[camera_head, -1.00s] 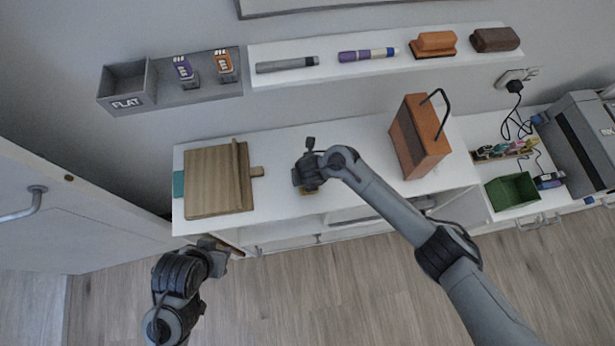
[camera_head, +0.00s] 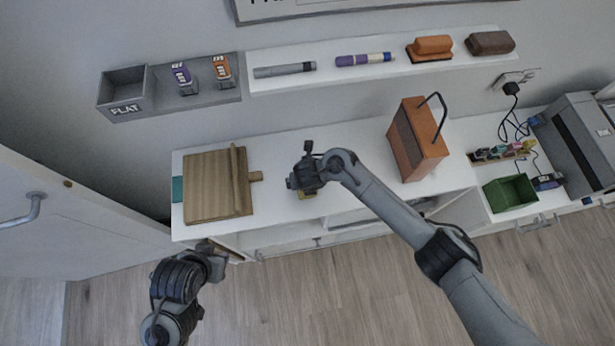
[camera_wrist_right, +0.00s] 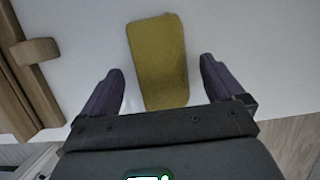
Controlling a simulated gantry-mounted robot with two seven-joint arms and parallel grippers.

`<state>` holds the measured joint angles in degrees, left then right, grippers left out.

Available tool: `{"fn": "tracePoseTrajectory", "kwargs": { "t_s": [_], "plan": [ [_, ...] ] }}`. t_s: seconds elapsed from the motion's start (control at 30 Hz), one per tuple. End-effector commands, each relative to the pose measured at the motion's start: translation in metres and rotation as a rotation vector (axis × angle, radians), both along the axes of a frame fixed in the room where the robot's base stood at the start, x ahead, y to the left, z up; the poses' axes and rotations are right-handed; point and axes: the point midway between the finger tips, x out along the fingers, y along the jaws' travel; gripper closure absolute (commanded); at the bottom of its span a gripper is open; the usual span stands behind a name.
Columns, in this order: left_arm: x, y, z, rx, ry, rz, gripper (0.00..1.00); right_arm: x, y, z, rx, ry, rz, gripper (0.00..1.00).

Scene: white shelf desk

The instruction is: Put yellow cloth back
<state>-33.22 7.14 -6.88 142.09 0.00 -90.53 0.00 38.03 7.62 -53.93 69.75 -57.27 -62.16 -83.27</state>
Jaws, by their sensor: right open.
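The yellow cloth (camera_wrist_right: 158,60) lies flat on the white desk top in the right wrist view. In the head view only a small edge of the cloth (camera_head: 307,195) shows under my right gripper (camera_head: 306,180), which hides the rest. My right gripper (camera_wrist_right: 158,90) is open, with one finger on each side of the cloth's near part, apart from it. My left gripper (camera_head: 222,252) is low at the left, in front of the desk's front edge and away from the cloth; its fingers are too small to judge.
A wooden board (camera_head: 208,190) lies left of my right gripper. An orange-brown box with a black handle (camera_head: 418,140) stands to its right. A wall shelf (camera_head: 390,70) holds markers and erasers; a grey FLAT holder (camera_head: 125,92) hangs left. A green bin (camera_head: 510,193) sits right.

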Motion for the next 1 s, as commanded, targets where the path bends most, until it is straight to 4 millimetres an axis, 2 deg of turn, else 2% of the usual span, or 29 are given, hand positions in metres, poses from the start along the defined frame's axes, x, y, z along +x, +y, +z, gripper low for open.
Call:
{"fn": "tracePoseTrajectory", "kwargs": {
  "t_s": [0.3, 0.5, 0.7, 0.83, 1.0],
  "plan": [
    [0.000, -0.003, 0.029, -0.011, 0.000, 0.007, 0.66, -0.016, -0.002, 0.057, 0.001, -0.001, 0.001, 0.05],
    [0.000, -0.003, 0.045, -0.011, 0.000, 0.007, 0.66, -0.025, -0.005, 0.088, 0.000, -0.001, 0.000, 0.05],
    [0.000, -0.002, 0.054, -0.007, 0.000, 0.004, 0.66, -0.031, -0.006, 0.105, 0.000, 0.000, 0.000, 0.05],
    [0.000, -0.001, 0.055, -0.003, -0.001, 0.001, 0.66, -0.035, -0.005, 0.107, 0.010, 0.000, -0.015, 0.05],
    [0.000, 0.001, 0.055, 0.002, 0.000, -0.001, 0.66, -0.049, 0.010, 0.106, 0.130, 0.003, -0.181, 0.05]
  ]
}}
